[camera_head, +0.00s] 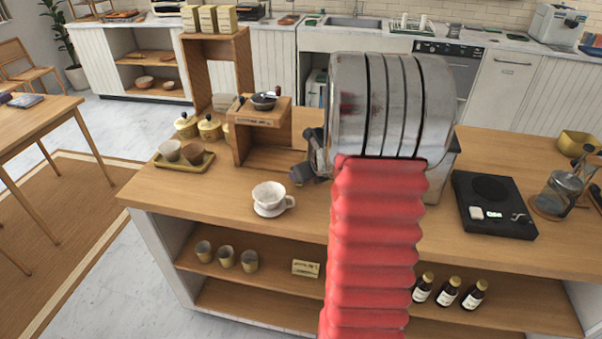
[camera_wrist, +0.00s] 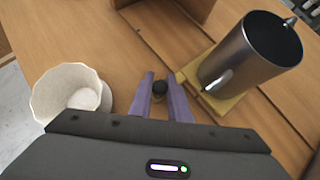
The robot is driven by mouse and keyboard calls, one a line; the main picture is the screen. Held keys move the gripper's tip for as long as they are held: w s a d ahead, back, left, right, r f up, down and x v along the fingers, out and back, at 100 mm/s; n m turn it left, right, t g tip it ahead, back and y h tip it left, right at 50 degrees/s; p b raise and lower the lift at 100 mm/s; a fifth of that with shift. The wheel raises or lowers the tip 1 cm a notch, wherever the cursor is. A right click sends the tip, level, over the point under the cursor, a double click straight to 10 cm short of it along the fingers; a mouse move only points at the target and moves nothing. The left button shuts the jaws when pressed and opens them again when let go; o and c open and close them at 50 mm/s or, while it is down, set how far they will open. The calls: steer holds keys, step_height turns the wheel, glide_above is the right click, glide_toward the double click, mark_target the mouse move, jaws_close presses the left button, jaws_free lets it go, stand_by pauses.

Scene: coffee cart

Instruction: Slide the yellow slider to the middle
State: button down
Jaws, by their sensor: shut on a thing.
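In the wrist view, a yellow plate (camera_wrist: 222,104), which looks like the yellow slider, lies on the wooden counter under a shiny metal cylinder (camera_wrist: 250,55). A small black knob (camera_wrist: 159,87) stands beside its left corner. Whether the knob joins the plate is hard to tell. My gripper (camera_wrist: 160,84) has its two purple fingers on either side of the knob, shut on it. In the head view my own arm covers the plate and the knob.
A white fluted dripper (camera_wrist: 70,92) stands left of my fingers; it also shows in the head view (camera_head: 270,193). A wooden stand (camera_head: 242,145) and a tray with cups (camera_head: 186,168) are further left. A black scale (camera_head: 490,215) lies right.

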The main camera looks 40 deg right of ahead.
steer(key=c, duration=1.7)
jaws_free()
steer(key=shift+o, duration=0.2)
steer(key=shift+s+r, duration=0.1)
steer(key=v, duration=1.3)
steer(key=shift+s, duration=0.25)
steer(key=shift+r, duration=0.1)
